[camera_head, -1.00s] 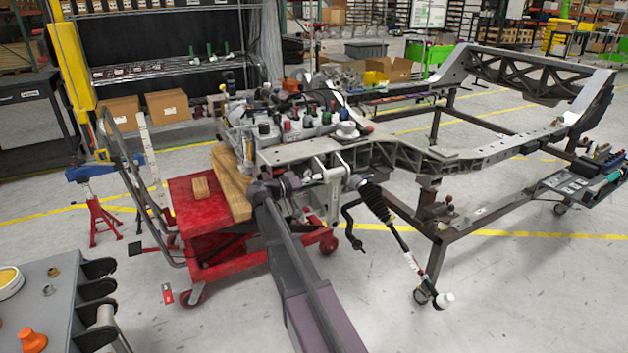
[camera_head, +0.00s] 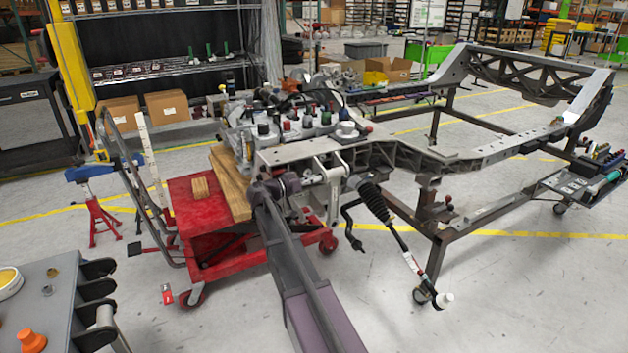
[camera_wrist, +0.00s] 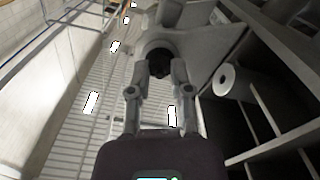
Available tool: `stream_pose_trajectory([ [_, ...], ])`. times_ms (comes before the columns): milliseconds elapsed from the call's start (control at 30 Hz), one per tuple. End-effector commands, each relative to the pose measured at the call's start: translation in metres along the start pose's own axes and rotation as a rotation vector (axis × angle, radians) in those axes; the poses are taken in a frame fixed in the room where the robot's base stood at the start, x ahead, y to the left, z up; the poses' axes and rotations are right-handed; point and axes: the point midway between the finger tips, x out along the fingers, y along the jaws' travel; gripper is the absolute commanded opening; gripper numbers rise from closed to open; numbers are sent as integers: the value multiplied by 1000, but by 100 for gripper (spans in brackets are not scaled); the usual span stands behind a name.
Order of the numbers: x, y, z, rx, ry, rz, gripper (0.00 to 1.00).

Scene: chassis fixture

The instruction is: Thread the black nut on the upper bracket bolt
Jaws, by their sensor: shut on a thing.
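My gripper (camera_wrist: 161,73) is shut on a small dark round piece, the black nut (camera_wrist: 159,59), which shows between the fingertips in the wrist view. The nut is up against or just in front of a pale grey bracket (camera_wrist: 195,44); I cannot tell if it touches. The bolt is hidden behind the nut and fingertips. In the head view my gripper (camera_head: 312,180) reaches the light grey bracket (camera_head: 329,163) under the near end of the chassis frame (camera_head: 285,154). The nut is too small to make out there.
A red lift cart (camera_head: 205,212) with wood blocks stands left of my arm. A shaft with a black ribbed boot (camera_head: 374,202) hangs right of the bracket. A grey fixture with an orange knob (camera_head: 32,339) is at the lower left. Open floor lies at the lower right.

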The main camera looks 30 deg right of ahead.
Motion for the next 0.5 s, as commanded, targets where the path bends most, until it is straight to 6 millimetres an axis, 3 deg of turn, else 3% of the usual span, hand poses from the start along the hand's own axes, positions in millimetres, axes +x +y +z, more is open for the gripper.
stream_pose_trajectory([
  [267, -1, 0, 0, 132, -1, -1, 0],
  [300, -1, 0, 0, 127, -1, -1, 38],
  [400, -1, 0, 0, 125, -1, -1, 67],
  [500, 0, 0, 0, 124, 0, -1, 67],
])
